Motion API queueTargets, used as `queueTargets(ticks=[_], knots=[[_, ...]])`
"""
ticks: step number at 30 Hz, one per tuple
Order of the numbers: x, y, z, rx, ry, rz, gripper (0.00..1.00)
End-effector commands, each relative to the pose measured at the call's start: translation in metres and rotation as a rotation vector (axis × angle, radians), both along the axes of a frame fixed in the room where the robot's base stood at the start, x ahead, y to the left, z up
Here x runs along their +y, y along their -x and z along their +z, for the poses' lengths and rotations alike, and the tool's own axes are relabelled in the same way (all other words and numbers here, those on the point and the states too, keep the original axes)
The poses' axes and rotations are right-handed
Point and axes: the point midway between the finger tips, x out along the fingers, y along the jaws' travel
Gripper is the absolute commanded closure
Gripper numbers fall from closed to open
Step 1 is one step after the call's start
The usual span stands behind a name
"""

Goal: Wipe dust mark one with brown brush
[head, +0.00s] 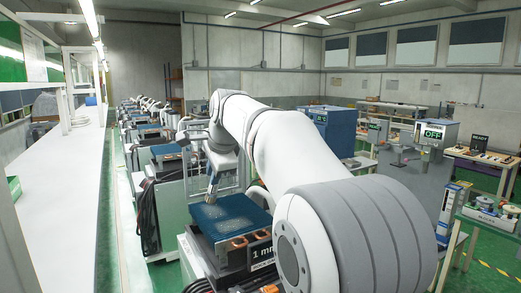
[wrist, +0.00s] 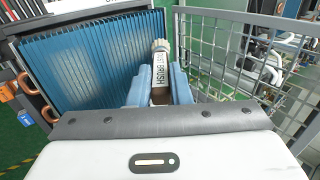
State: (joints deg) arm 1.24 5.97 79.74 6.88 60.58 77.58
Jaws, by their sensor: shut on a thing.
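My gripper (wrist: 160,88) is shut on a brush (wrist: 161,68) with pale bristles and a label reading "BRUSH". A little brown shows between the fingers. The bristles point away from the wrist, near the right edge of a blue ridged panel (wrist: 90,62). In the head view the brush (head: 212,186) hangs over the far left part of the same blue panel (head: 236,228). I cannot tell whether the bristles touch it. A pale, whitish dust smear (head: 230,211) lies on that panel.
The panel tops a dark unit labelled "1 mm" (head: 262,247) with copper-coloured handles. A metal mesh guard (wrist: 245,55) stands close on the right in the wrist view. More similar units recede behind. A long white counter (head: 70,190) runs along the left.

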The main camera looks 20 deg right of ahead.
Motion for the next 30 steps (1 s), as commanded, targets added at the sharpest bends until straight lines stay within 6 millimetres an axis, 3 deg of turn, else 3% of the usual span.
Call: queueTargets(ticks=[2,18,30], knots=[[-0.001,0.000,0.020,-0.004,0.000,-0.001,1.00],[-0.001,0.000,0.063,-0.003,0.001,-0.002,1.00],[-0.001,0.000,0.077,0.000,0.000,-0.001,1.00]])
